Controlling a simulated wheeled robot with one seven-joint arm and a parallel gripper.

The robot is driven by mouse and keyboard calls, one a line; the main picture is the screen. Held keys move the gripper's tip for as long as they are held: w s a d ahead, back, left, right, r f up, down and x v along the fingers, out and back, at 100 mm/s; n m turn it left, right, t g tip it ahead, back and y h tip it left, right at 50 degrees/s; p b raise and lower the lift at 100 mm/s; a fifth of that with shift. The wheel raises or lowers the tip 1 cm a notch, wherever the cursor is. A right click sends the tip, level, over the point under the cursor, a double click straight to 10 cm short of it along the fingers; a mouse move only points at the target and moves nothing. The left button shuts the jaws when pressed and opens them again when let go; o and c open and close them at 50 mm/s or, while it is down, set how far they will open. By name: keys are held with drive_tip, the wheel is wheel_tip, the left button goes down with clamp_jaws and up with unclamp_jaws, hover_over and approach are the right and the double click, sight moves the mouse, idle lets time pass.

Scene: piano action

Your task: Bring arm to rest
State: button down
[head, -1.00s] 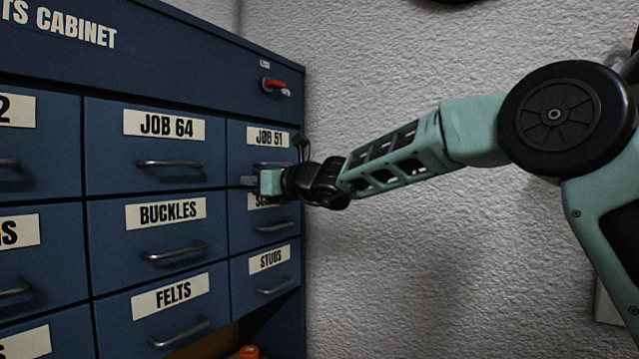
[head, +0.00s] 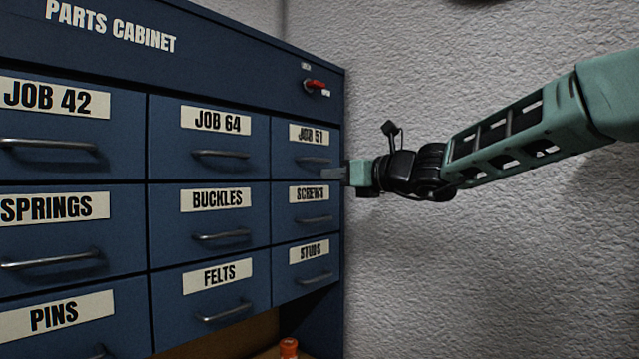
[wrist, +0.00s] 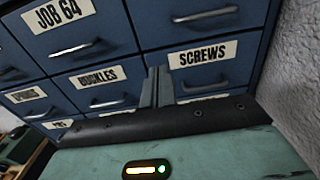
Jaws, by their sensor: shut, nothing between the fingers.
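My gripper (head: 335,173) is in the head view at the right edge of the blue parts cabinet (head: 240,68). Its fingers point left and overlap the edge of the right drawer column in the picture; I cannot tell whether they touch it. In the wrist view my gripper's two grey fingers (wrist: 157,86) are together with nothing between them, in front of the cabinet drawers. The fingers hide part of the drawer fronts between the BUCKLES drawer (wrist: 97,78) and the SCREWS drawer (wrist: 200,55).
The drawers look closed, including JOB 51 (head: 308,147), SCREWS and STUDS (head: 308,262). A red-handled latch (head: 314,85) is on the cabinet's upper right. An orange object (head: 289,348) sits below. The textured wall (head: 480,270) is behind my arm, with open room below it.

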drive_tip(key=s+a+f+n+g+h, duration=0.2)
drive_tip(key=s+a+f+n+g, duration=0.25)
drive_tip(key=s+f+n, duration=0.6)
drive_tip(key=s+a+f+n+g+h, duration=0.1)
drive_tip(key=s+a+f+n+g, duration=0.2)
drive_tip(key=s+f+n+g, duration=0.65)
drive_tip(key=s+d+f+n+h, duration=0.3)
drive_tip(key=s+d+f+n, duration=0.1)
drive_tip(key=s, duration=0.3)
drive_tip(key=s+d+f+n+h, duration=0.3)
drive_tip(key=s+d+f+n, duration=0.1)
drive_tip(key=s+f+n, duration=0.2)
drive_tip(key=s+d+f+n+t+h, duration=0.1)
drive_tip(key=s+d+f+n+h, duration=0.2)
drive_tip(key=s, duration=0.7)
wheel_tip(320, 180, down, 4)
drive_tip(key=shift+d+r+n, duration=0.1)
drive_tip(key=shift+d+n, duration=0.9)
drive_tip(key=shift+d, duration=0.05)
